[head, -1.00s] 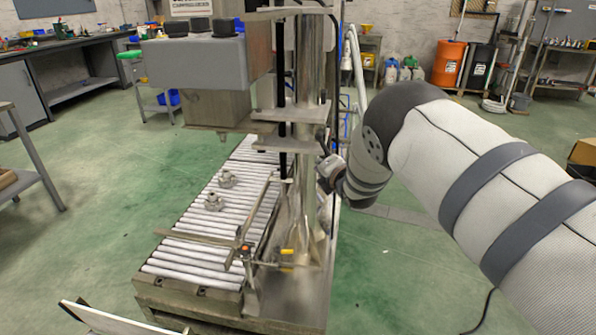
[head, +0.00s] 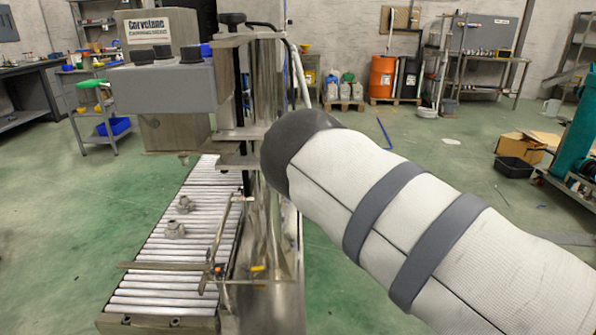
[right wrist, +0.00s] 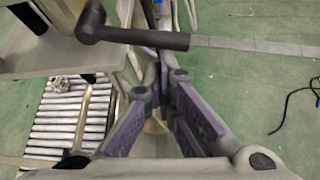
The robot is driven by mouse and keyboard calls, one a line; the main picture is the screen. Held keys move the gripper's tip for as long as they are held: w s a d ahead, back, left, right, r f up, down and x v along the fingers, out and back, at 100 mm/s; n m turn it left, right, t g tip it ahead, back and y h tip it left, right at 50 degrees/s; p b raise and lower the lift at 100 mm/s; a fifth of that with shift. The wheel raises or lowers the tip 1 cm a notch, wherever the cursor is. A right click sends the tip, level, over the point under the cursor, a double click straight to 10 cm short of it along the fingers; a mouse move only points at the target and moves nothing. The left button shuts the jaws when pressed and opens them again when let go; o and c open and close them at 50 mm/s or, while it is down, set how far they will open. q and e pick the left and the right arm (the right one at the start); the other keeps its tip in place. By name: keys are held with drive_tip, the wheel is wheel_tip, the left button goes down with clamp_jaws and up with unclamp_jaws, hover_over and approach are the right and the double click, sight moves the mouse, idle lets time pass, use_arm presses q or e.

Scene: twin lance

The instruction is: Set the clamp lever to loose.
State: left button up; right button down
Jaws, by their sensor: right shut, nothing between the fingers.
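A black lever (right wrist: 135,37), which looks like the clamp lever, shows in the right wrist view. Its round hub is at the left and its bar points right. My right gripper (right wrist: 162,68) is shut and empty, its fingertips just below the bar in the picture; I cannot tell whether they touch it. In the head view the steel column (head: 268,200) of the machine stands left of my right arm. That arm hides my right gripper and the lever there. My left gripper is not in view.
Green floor (head: 350,290) is open to the right. An orange bin (head: 383,77) stands far back.

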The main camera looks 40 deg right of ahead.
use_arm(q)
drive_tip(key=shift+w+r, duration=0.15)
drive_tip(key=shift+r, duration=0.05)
use_arm(e)
drive_tip(key=shift+s+d+r, duration=0.1)
drive_tip(key=shift+d+r, duration=0.05)
drive_tip(key=shift+r, duration=0.3)
wheel_tip(320, 180, down, 4)
drive_tip(key=f+b, duration=0.1)
drive_tip(key=b, duration=0.1)
use_arm(q)
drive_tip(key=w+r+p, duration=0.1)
drive_tip(key=p, duration=0.1)
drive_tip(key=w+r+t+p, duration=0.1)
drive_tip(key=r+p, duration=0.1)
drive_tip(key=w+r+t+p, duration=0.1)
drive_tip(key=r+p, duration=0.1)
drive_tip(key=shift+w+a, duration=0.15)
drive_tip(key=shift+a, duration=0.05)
use_arm(e)
drive_tip(key=v, duration=1.1)
drive_tip(key=shift+a+r, duration=0.25)
